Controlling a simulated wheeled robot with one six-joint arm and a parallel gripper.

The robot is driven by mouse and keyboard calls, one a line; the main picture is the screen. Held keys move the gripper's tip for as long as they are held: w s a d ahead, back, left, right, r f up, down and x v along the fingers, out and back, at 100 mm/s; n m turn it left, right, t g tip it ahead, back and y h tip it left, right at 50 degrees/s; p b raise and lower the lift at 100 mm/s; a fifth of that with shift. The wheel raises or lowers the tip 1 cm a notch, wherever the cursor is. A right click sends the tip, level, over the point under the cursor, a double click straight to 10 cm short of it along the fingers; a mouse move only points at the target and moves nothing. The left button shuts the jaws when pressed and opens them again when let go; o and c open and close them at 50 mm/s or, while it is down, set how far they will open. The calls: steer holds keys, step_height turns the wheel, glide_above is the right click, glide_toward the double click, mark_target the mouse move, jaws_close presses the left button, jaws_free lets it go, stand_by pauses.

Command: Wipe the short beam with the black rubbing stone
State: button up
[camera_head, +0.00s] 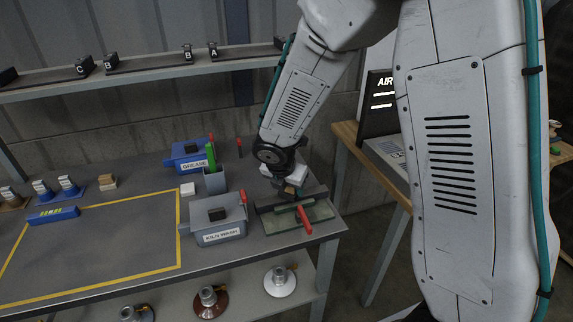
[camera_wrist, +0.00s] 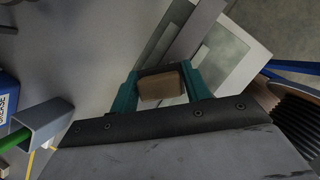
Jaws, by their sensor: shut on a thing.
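My gripper (camera_head: 287,192) is over the right end of the bench. Its teal fingers (camera_wrist: 165,92) are shut on a tan-brown block (camera_wrist: 160,88) with a dark upper edge; I cannot tell whether it is the black rubbing stone. Below it is a shallow pale-rimmed tray (camera_head: 322,213) with a green inside, also in the wrist view (camera_wrist: 240,70). I cannot tell which is the short beam.
The yellow-outlined area (camera_head: 100,245) is mostly clear.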

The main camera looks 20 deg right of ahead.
steer(key=shift+d+f, duration=0.15)
steer(key=shift+d, duration=0.55)
steer(key=shift+d+f, duration=0.1)
steer(key=shift+d, duration=0.55)
steer(key=shift+c, duration=0.8)
steer(key=shift+d+f, duration=0.1)
steer(key=shift+d, duration=0.2)
steer(key=shift+a+f, duration=0.1)
steer(key=shift+a, duration=0.75)
steer(key=shift+a+r, duration=0.2)
steer(key=shift+a, duration=1.2)
steer(key=shift+w+r, duration=0.1)
steer(key=shift+r, duration=0.2)
step_height(320, 180, up, 3)
steer(key=shift+f, duration=0.15)
steer(key=shift+r, duration=2.45)
steer(key=shift+s+d, duration=0.1)
steer(key=shift+s, duration=0.1)
